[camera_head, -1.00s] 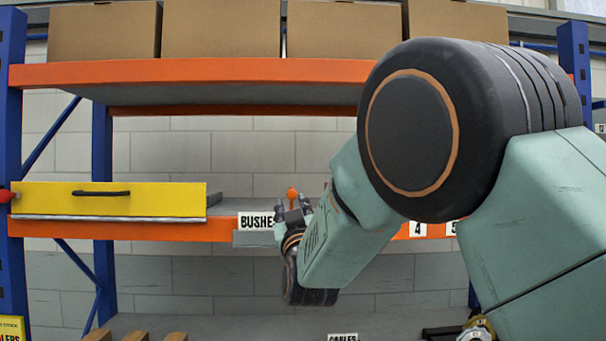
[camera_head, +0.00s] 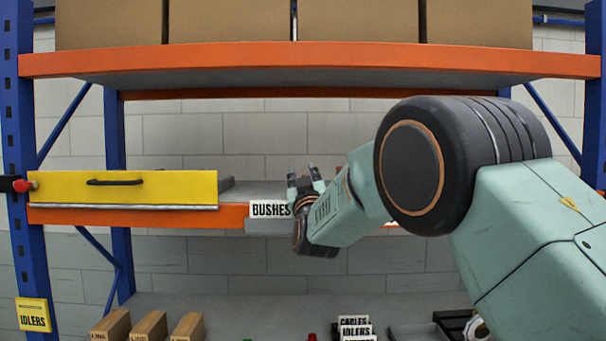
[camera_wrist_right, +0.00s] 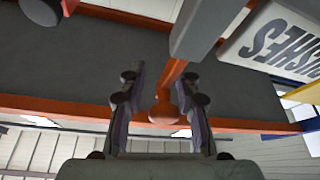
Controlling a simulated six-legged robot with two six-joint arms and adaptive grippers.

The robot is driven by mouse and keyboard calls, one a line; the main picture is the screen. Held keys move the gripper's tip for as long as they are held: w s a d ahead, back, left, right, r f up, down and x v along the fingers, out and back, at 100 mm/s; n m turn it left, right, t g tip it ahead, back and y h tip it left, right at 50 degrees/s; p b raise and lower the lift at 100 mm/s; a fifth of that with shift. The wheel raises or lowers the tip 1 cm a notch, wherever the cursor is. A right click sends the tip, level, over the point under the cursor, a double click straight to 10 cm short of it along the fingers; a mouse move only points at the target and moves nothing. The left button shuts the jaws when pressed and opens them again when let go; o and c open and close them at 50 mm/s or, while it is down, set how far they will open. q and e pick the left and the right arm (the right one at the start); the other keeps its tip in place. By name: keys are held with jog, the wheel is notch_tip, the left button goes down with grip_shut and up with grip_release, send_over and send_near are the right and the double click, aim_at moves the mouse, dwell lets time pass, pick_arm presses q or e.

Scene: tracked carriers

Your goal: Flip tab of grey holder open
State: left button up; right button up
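In the right wrist view a short orange-red lever with a round knob (camera_wrist_right: 165,112) sticks out beside a grey bar (camera_wrist_right: 207,22), which looks like part of the grey holder. My right gripper (camera_wrist_right: 160,100) is open, with one finger on each side of the knob. I cannot tell whether either finger touches it. In the head view the grey holder (camera_head: 266,226) is at the shelf edge under the BUSHES label (camera_head: 270,209). My right gripper (camera_head: 306,178) is just right of that label, and the lever is hidden there. My left gripper is not in view.
A yellow drawer front (camera_head: 125,187) with a black handle is left on the same orange-edged shelf (camera_head: 235,216). Cardboard boxes (camera_head: 230,22) stand above. Wooden blocks (camera_head: 150,325) and a CABLES label (camera_head: 354,321) are below. A blue upright (camera_head: 22,120) with a red knob stands at left.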

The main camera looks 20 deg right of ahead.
jog(key=shift+w+a, duration=0.1)
jog(key=shift+a, duration=0.05)
jog(key=shift+a, duration=0.2)
jog(key=shift+c, duration=1.3)
jog(key=shift+d, duration=0.2)
grip_shut()
jog(key=shift+f, duration=0.2)
